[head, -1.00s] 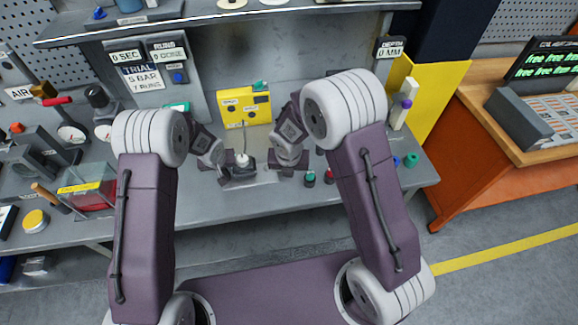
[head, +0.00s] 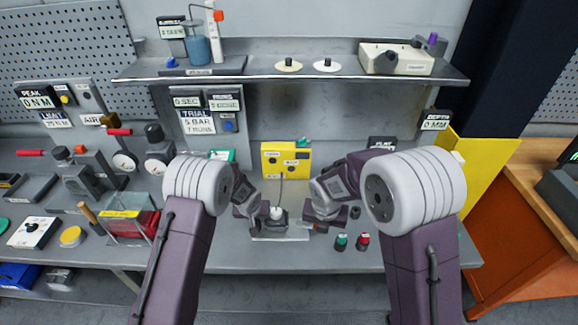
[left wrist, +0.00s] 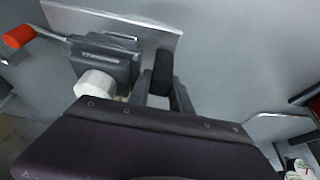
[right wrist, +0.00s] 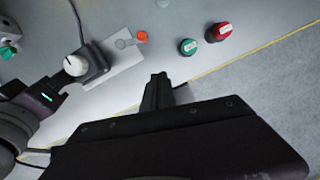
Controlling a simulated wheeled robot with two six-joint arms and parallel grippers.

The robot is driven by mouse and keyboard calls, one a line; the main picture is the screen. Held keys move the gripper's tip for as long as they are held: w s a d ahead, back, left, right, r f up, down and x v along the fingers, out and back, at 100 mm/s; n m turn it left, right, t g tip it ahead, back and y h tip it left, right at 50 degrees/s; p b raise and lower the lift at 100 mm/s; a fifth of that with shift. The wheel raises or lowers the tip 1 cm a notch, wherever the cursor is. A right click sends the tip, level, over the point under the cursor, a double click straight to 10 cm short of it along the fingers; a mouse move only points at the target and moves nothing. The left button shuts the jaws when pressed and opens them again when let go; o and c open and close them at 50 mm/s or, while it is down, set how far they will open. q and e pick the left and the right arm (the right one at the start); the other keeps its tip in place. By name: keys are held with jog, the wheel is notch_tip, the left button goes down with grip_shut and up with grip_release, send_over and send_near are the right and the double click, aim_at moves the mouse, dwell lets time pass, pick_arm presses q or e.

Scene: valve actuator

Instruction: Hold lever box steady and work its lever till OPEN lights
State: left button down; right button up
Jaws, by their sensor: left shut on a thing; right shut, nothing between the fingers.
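The lever box (head: 281,223) is a small dark grey block with a white knob on a pale plate. It also shows in the left wrist view (left wrist: 105,66) and the right wrist view (right wrist: 93,63). Its lever ends in an orange tip (left wrist: 19,37), which also shows in the right wrist view (right wrist: 142,37). My left gripper (head: 260,219) is shut on the box from its left side; the grip is partly hidden. My right gripper (right wrist: 158,82) is shut and empty, apart from the lever tip. A yellow box (head: 286,160) stands behind; no lit lamp is distinguishable.
A green-topped button (head: 341,242) and a red-topped button (head: 362,241) stand right of the plate, near my right gripper. A shelf (head: 290,77) runs above. The bench's front edge is close.

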jog(key=o, duration=0.5)
jog(key=shift+s, duration=0.2)
jog(key=shift+o, duration=1.3)
jog(key=s+a+m+g+y, duration=0.1)
jog(key=s+a+m, duration=0.1)
jog(key=s+a+f+m+g+y, duration=0.1)
jog(key=s+a+m, duration=0.1)
jog(key=shift+a+m+g, duration=0.1)
jog(key=shift+m+g, duration=0.2)
jog(key=shift+g, duration=0.1)
jog(key=w+d+m+t+y, duration=0.2)
jog(key=w+m+y, duration=0.55)
jog(key=m, duration=0.55)
jog(key=w+d+f+m+t+h, duration=0.1)
jog(key=d+m, duration=0.1)
jog(key=d, duration=0.3)
jog(key=w+d+f+m+t, duration=0.1)
jog(key=d+m+t, duration=0.1)
jog(key=d, duration=0.2)
send_near(307, 224)
jog(key=shift+n, duration=0.3)
jog(key=x, duration=0.5)
jog(key=shift+w+f, duration=0.1)
jog(key=shift+w, duration=0.15)
jog(key=shift+g, duration=0.3)
grip_shut()
